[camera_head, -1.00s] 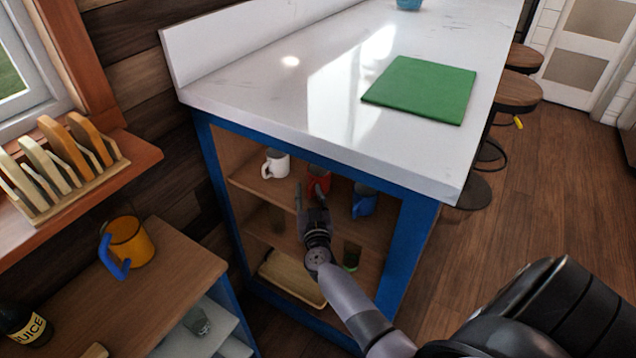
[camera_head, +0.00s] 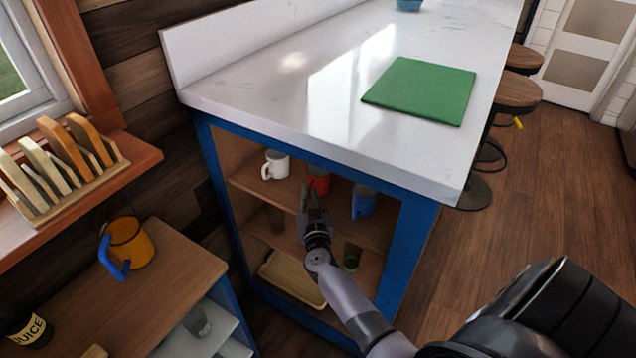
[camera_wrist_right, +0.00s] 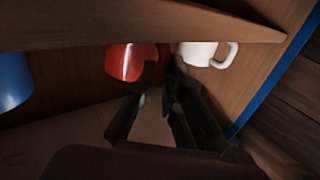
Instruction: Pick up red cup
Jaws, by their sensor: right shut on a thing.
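The red cup (camera_head: 318,178) stands on the upper shelf of the open blue-framed cabinet, between the white mug and the blue cup. In the right wrist view the red cup (camera_wrist_right: 128,62) shows close beyond my fingers. My right gripper (camera_head: 311,192) reaches into the cabinet from the front. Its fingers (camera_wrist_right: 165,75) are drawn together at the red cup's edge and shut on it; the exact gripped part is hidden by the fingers. My left gripper is not in view.
The white mug (camera_head: 277,165) is left of the red cup and the blue cup (camera_head: 363,202) is right. The countertop (camera_head: 250,100) overhangs the cabinet, with a green board (camera_head: 420,90) on it. Glasses and a tray (camera_head: 290,280) are on the lower shelves.

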